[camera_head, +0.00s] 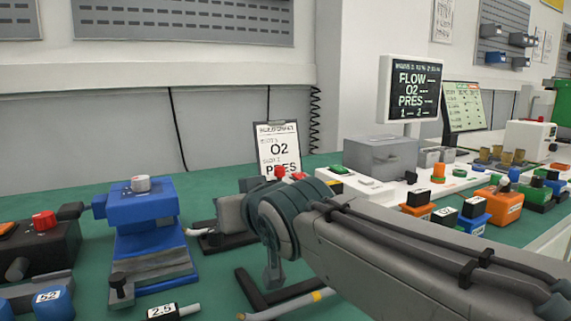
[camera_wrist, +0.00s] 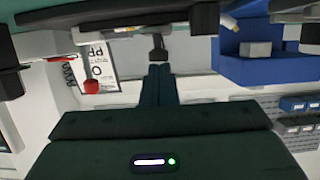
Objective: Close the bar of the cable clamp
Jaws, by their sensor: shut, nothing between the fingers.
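The cable clamp (camera_head: 251,288) appears to be the black frame on the green bench, left of and below my wrist in the head view. One black bar of it slants up to the left, apart from the lower black piece that runs right. A grey cable (camera_head: 285,307) with a yellow band lies in front of it. My gripper (camera_wrist: 158,69) points down, shut and empty, in the inverted wrist view. Its tips are close to a small dark knob (camera_wrist: 158,54); I cannot tell whether they touch. My arm hides part of the clamp in the head view.
A grey block on a black base (camera_head: 230,215) is behind. A clipboard (camera_head: 279,148) stands at the back. Small coloured devices crowd the right side.

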